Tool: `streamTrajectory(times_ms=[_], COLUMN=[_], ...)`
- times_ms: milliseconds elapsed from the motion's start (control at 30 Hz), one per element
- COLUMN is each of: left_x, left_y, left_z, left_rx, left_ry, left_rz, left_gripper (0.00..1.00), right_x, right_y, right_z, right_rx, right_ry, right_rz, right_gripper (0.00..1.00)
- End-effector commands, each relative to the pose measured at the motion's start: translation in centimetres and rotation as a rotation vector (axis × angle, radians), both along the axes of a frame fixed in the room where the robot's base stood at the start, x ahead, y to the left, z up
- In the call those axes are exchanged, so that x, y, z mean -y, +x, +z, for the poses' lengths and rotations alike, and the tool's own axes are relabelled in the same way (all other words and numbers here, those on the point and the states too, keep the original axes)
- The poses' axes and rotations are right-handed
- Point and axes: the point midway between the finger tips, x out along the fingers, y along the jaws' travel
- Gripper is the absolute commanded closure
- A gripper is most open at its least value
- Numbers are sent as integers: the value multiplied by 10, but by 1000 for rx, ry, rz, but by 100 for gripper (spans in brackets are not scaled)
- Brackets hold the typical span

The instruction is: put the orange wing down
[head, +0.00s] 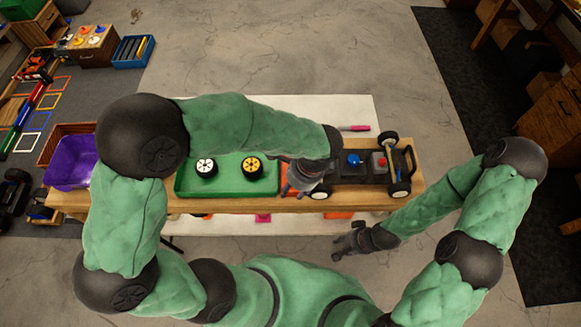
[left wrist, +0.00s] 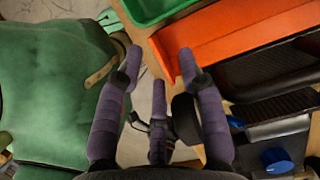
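The orange wing (left wrist: 235,45) shows in the left wrist view as a long flat strip between the green tray (left wrist: 150,8) and the dark car body (left wrist: 265,75). In the head view only a small orange part (head: 284,172) shows beside my left gripper (head: 300,180). My left gripper's fingers (left wrist: 158,62) are spread, with nothing between them; the right fingertip overlaps the wing's near end, and I cannot tell whether it touches. The car (head: 365,168) stands on the wooden bench. My right gripper (head: 345,245) is in front of the bench, its fingers too small to read.
The green tray (head: 225,188) holds a white wheel (head: 206,167) and a yellow wheel (head: 251,168). A purple bin (head: 70,162) stands at the bench's left end. A pink-and-black marker (head: 354,128) lies behind the car. My left arm hides part of the bench.

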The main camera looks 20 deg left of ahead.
Motion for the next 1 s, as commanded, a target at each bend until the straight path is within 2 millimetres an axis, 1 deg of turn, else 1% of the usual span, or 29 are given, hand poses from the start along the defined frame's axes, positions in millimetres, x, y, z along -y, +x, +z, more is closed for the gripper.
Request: streamTrajectory(times_ms=[33, 100, 367, 400, 467, 500, 1000], left_x=[-2, -3, -3, -3, -3, -3, -3], left_y=[-1, -1, -1, -1, -1, -1, -1], left_z=[-6, -10, -11, -11, -11, -11, -8], left_rx=[-1, -1, 0, 0, 0, 0, 1], left_ry=[1, 1, 0, 0, 0, 0, 0], left_rz=[0, 1, 1, 1, 0, 0, 0], left_gripper=[61, 61, 61, 73, 90, 100, 100], right_x=[0, 0, 0, 0, 0, 0, 0], right_y=[0, 0, 0, 0, 0, 0, 0], right_z=[-1, -2, -1, -1, -1, -1, -1], right_rx=[0, 0, 0, 0, 0, 0, 0], right_ry=[0, 0, 0, 0, 0, 0, 0], right_rz=[0, 0, 0, 0, 0, 0, 0], right_gripper=[67, 67, 67, 67, 67, 67, 67])
